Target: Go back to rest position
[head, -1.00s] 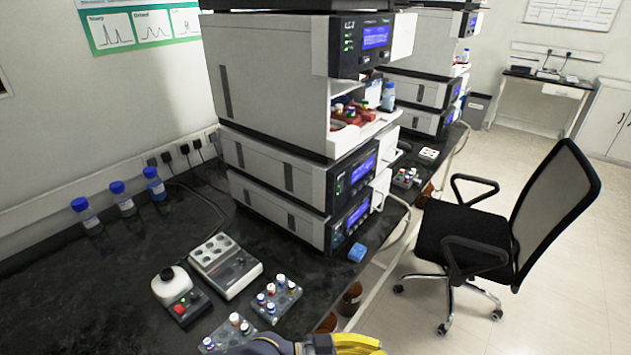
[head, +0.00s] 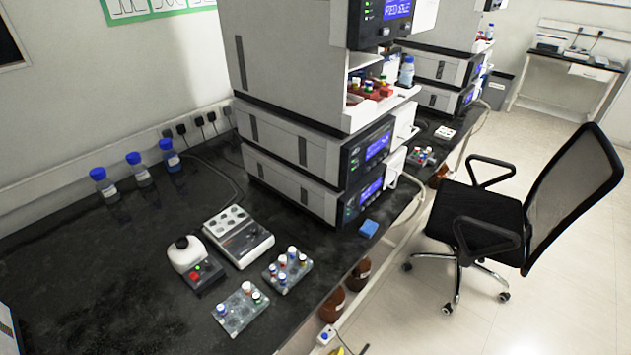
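My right gripper is out of view. A clear rack (head: 236,314) with a few capped vials lies near the bench's front edge. A second rack (head: 290,273) with several vials stands behind it to the right. No gripper touches either rack.
Stacked instruments (head: 300,165) rise behind. Three blue-capped bottles (head: 140,168) stand by the wall. The bench's left part (head: 90,270) is clear. A chair (head: 480,220) stands right.

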